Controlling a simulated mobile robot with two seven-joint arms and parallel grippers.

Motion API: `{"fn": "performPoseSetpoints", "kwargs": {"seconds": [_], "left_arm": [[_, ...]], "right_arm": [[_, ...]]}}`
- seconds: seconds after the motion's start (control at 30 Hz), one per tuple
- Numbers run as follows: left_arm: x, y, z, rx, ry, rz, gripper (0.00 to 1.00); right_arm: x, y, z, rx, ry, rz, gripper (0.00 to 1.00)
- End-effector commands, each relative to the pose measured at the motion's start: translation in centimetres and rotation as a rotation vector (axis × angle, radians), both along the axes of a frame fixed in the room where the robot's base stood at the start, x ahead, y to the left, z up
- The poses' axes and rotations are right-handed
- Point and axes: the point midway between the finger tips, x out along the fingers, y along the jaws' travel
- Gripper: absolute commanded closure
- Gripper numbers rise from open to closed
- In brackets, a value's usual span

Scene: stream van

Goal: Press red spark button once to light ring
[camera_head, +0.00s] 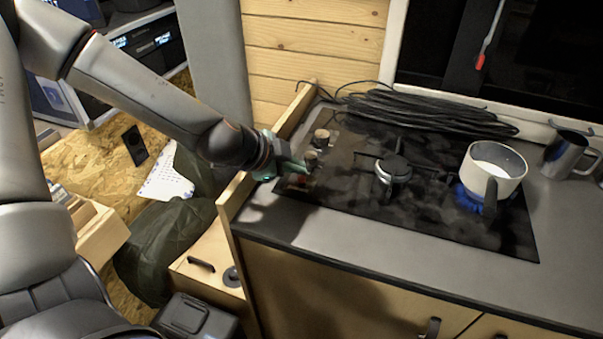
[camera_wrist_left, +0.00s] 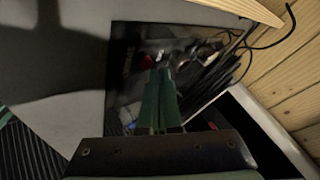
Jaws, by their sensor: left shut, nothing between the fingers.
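The black hob (camera_head: 430,222) is set in the grey counter. Its red spark button (camera_head: 302,179) is at the hob's left front corner, right by my left gripper (camera_head: 296,168); a small red spot also shows just past the fingertips in the left wrist view (camera_wrist_left: 147,62). I cannot tell whether the fingers touch the button. The green fingers are shut together and empty. Two knobs (camera_head: 321,136) stand behind the button. The right ring burns with a blue flame (camera_head: 468,200) under a pale pot (camera_head: 497,167). The left ring (camera_head: 393,170) shows no flame. My right gripper is not in view.
A black cable coil (camera_head: 420,110) lies along the back of the hob. A metal mug (camera_head: 566,153) stands at the right. A raised wooden edge (camera_head: 232,200) bounds the counter's left side. The front counter strip (camera_head: 330,222) is clear.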

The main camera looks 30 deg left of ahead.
Motion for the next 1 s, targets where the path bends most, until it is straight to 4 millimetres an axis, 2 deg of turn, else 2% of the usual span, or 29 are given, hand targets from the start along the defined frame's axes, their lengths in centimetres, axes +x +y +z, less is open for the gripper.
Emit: {"fn": "performPoseSetpoints", "kwargs": {"seconds": [0.07,0.47,1.0], "left_arm": [[0.0,0.0,0.6,-0.001,-0.001,-0.001,1.00],[0.0,0.0,0.8,-0.001,-0.001,-0.001,1.00],[0.0,0.0,5.6,-0.001,-0.001,-0.001,1.00]], "right_arm": [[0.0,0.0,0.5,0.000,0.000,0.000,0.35],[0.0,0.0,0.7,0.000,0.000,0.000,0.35],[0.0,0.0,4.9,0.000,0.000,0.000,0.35]]}}
